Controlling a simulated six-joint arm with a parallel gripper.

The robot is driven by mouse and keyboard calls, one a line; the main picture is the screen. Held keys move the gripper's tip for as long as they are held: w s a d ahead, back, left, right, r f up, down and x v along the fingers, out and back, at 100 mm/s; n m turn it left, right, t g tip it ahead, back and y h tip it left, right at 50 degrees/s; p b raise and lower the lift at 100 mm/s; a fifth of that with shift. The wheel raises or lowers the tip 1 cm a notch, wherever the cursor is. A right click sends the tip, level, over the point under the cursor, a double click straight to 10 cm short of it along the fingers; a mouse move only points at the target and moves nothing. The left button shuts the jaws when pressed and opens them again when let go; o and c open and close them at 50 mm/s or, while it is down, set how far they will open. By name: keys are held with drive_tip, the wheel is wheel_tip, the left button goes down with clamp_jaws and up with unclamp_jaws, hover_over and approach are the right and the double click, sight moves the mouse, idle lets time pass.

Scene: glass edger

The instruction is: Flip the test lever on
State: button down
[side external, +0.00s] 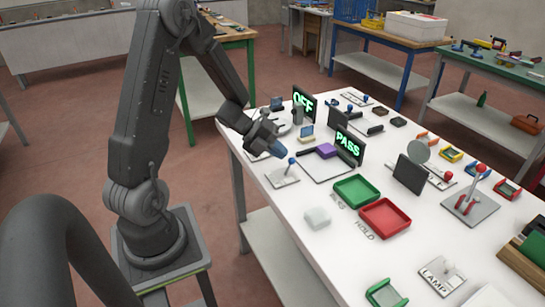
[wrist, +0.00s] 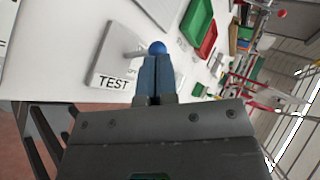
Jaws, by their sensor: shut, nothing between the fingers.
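The test lever has a blue ball knob (side external: 291,160) on a thin metal stem, which rises from a light plate (side external: 282,177) near the table's front left edge. In the wrist view the plate carries the word TEST (wrist: 113,82), and the blue knob (wrist: 157,46) shows just beyond my fingertips. My gripper (side external: 280,150) is shut and empty, with its blue fingers together, just left of and above the knob. In the wrist view my gripper (wrist: 157,60) overlaps the knob's lower edge; I cannot tell whether they touch.
A screen reading OFF (side external: 304,103) and another reading PASS (side external: 349,143) stand behind the lever. A green tray (side external: 357,190) and a red tray (side external: 385,218) lie to its right, with a pale block (side external: 317,218) in front.

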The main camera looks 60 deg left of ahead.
drive_tip(key=shift+r, duration=0.65)
drive_tip(key=shift+s+a+r, duration=0.1)
drive_tip(key=s+a+r, duration=0.2)
drive_tip(key=a+r, duration=0.4)
drive_tip(key=r, duration=0.5)
drive_tip(key=shift+s+a, duration=0.2)
drive_tip(key=shift+w, duration=0.1)
drive_tip(key=w+d+r+n+t+y, duration=0.2)
drive_tip(key=d+r+n+t+y, duration=0.15)
drive_tip(key=r+n, duration=0.25)
drive_tip(key=w+d+r+n+t+y, duration=0.2)
drive_tip(key=w+d+r+n+y, duration=0.15)
drive_tip(key=r+n+y, duration=0.2)
drive_tip(key=s+d+f+n+g+h, duration=0.1)
drive_tip(key=s+d+f+n+g, duration=0.2)
drive_tip(key=s+d+n, duration=0.3)
drive_tip(key=s+d+f+n+g+h, duration=0.2)
drive_tip(key=s+d+n+g, duration=0.3)
drive_tip(key=s+d, duration=0.6)
drive_tip(key=shift+s+d+f+n+g, duration=0.35)
drive_tip(key=shift+s+f+n, duration=0.3)
drive_tip(key=shift+s+n, duration=0.5)
